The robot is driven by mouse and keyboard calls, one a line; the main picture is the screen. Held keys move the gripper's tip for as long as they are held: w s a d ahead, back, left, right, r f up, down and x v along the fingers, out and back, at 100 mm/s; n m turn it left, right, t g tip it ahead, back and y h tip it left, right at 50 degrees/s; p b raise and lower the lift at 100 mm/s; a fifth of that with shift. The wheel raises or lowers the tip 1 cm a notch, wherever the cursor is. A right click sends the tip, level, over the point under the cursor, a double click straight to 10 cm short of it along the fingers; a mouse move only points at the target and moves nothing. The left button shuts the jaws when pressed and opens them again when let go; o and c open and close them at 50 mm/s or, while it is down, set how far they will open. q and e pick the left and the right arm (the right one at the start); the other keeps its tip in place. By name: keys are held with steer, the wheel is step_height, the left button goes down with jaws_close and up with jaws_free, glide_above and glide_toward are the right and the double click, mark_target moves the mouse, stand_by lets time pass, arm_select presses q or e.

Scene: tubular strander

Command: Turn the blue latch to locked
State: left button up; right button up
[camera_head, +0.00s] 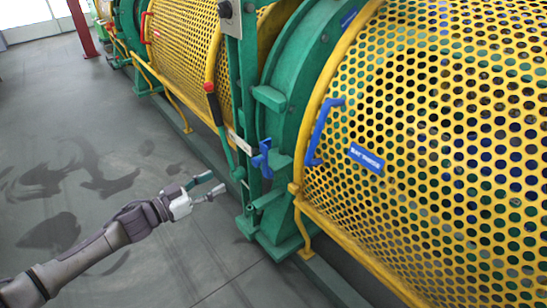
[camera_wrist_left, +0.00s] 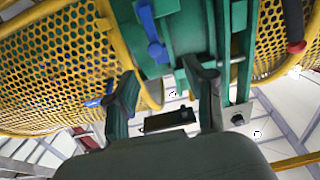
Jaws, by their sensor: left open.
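The blue latch (camera_head: 262,158) is a small blue piece on the green frame, beside the yellow perforated guard. In the left wrist view the blue latch (camera_wrist_left: 152,32) shows at the top, beyond the fingers and a little left of the middle. My left gripper (camera_head: 212,187) is open and empty, to the left of the latch and lower in the head view, apart from it. Its two spread fingers show in the left wrist view (camera_wrist_left: 165,88). My right gripper is not in view.
A blue handle (camera_head: 322,132) and a blue label (camera_head: 367,158) are on the yellow guard (camera_head: 440,130). A lever with a red knob (camera_head: 209,87) stands left of the latch. A green post (camera_head: 243,100) rises close by. The grey floor (camera_head: 90,150) at left is clear.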

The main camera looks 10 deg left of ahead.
mark_target(254, 161)
arm_select(q)
steer(key=shift+h, duration=0.3)
steer(key=x, duration=0.8)
steer(key=r+b+x, duration=0.1)
steer(key=x, duration=0.4)
steer(key=shift+s+d, duration=0.2)
steer(key=shift+d, duration=0.2)
steer(key=shift+w+d, duration=0.3)
steer(key=shift+w, duration=0.05)
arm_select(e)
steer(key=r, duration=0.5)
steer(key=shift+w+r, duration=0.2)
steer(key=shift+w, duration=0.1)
arm_select(q)
jaws_close()
